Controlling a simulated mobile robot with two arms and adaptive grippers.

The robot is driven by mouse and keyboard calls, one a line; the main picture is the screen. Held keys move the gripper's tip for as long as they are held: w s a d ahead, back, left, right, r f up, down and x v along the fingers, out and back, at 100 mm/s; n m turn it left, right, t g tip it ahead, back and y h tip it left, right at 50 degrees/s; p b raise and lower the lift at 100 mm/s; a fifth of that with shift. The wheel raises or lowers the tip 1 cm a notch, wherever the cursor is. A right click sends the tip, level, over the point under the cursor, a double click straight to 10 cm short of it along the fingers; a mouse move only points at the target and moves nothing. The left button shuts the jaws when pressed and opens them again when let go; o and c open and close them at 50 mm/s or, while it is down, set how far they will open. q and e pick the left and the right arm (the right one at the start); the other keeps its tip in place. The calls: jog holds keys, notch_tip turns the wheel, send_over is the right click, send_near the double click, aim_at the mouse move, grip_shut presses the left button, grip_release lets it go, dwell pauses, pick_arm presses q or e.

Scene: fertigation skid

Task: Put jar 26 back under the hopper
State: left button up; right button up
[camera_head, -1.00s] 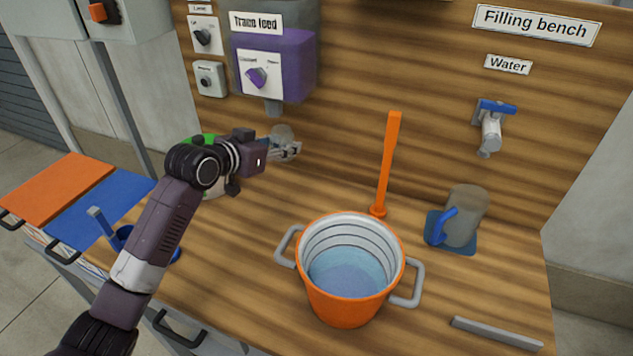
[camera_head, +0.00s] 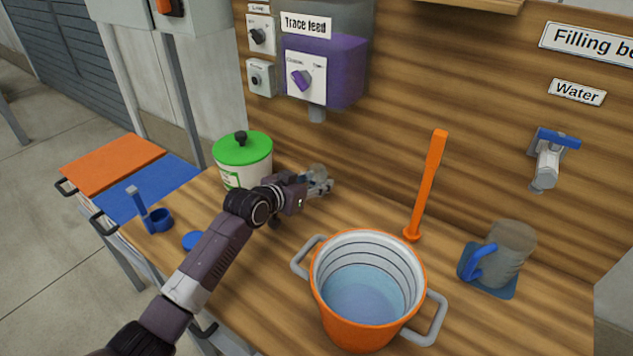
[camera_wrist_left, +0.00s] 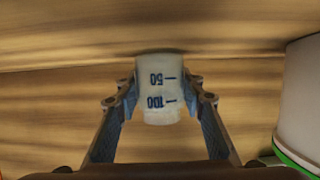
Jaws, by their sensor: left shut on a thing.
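My left gripper (camera_head: 318,184) is shut on a small clear jar (camera_wrist_left: 159,92), one finger on each side of it. In the left wrist view the jar shows blue marks 50 and 100, upside down in the picture; no number 26 is readable. In the head view the gripper hides most of the jar. The hopper (camera_head: 345,75), a purple box with a dial under the label "Trace feed", is on the wooden back wall. Its short grey spout (camera_head: 317,114) points down, above the gripper. I cannot tell whether the jar touches the bench. My right gripper is not in view.
A white tub with a green lid (camera_head: 243,150) stands left of the gripper. An orange pot (camera_head: 352,325) of water stands in front, with an orange paddle (camera_head: 430,180) behind it. A grey jug (camera_head: 512,250) sits at right, below the water tap (camera_head: 548,165).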

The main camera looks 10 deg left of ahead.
pick_arm(q)
jog(key=shift+f, duration=0.15)
jog(key=shift+f, duration=0.1)
jog(key=o, duration=1.3)
jog(key=shift+c, duration=0.2)
jog(key=shift+r, duration=0.2)
jog(key=v, duration=1.2)
